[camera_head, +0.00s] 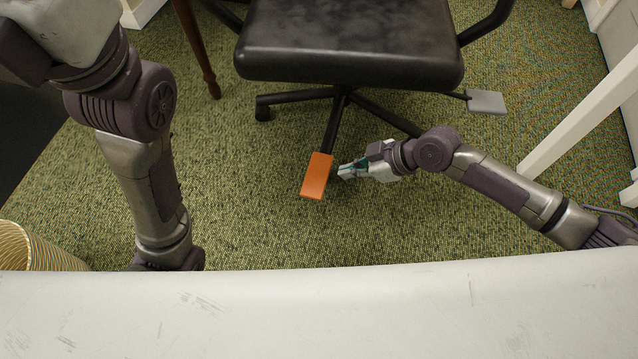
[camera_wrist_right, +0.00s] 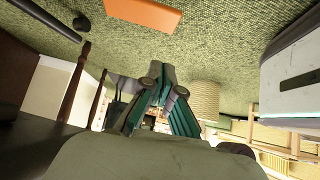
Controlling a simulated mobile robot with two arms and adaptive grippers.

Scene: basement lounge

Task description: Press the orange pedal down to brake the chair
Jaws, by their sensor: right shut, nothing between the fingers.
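The orange pedal (camera_head: 316,176) is at the front end of a black leg of the office chair (camera_head: 350,45), low over the green carpet. My right gripper (camera_head: 343,173) is shut and empty, just to the right of the pedal, with a small gap that I cannot judge exactly. In the right wrist view the orange pedal (camera_wrist_right: 144,14) lies at the top edge, beyond the shut fingertips (camera_wrist_right: 160,75). My left arm comes in at the left of the head view; its gripper does not show.
A grey pedal (camera_head: 487,102) sticks out on the chair's right side. A white post (camera_head: 580,115) stands at the right. A wooden leg (camera_head: 198,50) is left of the chair, and a woven basket (camera_head: 35,250) is at the lower left. The carpet (camera_head: 250,215) before the pedal is clear.

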